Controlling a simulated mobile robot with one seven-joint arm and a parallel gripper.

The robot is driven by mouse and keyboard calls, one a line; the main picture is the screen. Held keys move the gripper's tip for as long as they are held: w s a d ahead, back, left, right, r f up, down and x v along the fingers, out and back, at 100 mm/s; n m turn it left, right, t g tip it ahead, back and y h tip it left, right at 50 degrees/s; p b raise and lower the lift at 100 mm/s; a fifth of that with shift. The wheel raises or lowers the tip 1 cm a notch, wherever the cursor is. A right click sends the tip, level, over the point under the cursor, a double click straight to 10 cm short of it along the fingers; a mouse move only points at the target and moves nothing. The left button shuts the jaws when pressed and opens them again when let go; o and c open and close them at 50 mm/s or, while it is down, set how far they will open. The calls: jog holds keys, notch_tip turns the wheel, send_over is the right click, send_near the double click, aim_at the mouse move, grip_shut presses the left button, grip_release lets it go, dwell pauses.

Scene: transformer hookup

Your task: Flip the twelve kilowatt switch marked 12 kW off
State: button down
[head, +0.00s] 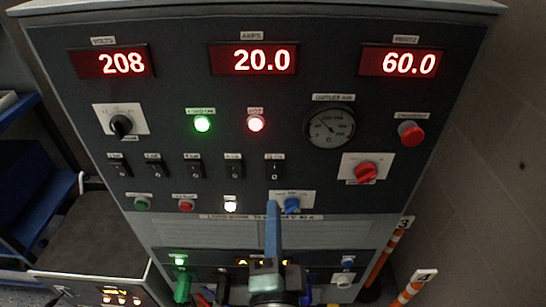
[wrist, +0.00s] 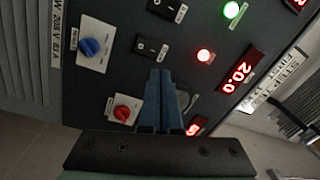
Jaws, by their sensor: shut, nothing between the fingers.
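The 12 kW switch (head: 274,170) is the rightmost black rocker in a row on the dark panel, with a small white label above it. In the wrist view the nearest rocker, which appears to be this switch (wrist: 150,47), is just beyond the fingertips. Its on or off position is too small to tell. My gripper (head: 273,207) points up toward the panel, its tips below the switch in the head view. In the wrist view my gripper (wrist: 161,74) has its blue fingers together and empty. I cannot tell whether the tips touch the panel.
Other rockers (head: 234,168) continue to the left. A blue knob (head: 291,205) is close to the fingers, and a red knob (head: 366,172) is to the right. The gauge (head: 330,127) is partly hidden by the fingers in the wrist view. The amps display reads 20.0.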

jog(key=s+m+p, duration=0.1)
jog(key=p, duration=0.1)
jog(key=s+m+g+p, duration=0.1)
jog(key=s+p, duration=0.1)
jog(key=p, duration=0.1)
jog(key=s+f+m+g+p, duration=0.1)
jog(key=s+m+p, duration=0.1)
jog(key=shift+a+p, duration=0.1)
jog(key=shift+p, duration=0.25)
send_near(273, 177)
jog(key=w, duration=0.5)
jog(key=shift+f, duration=0.2)
jog(key=shift+w+f, duration=0.15)
jog(key=shift+w, duration=0.75)
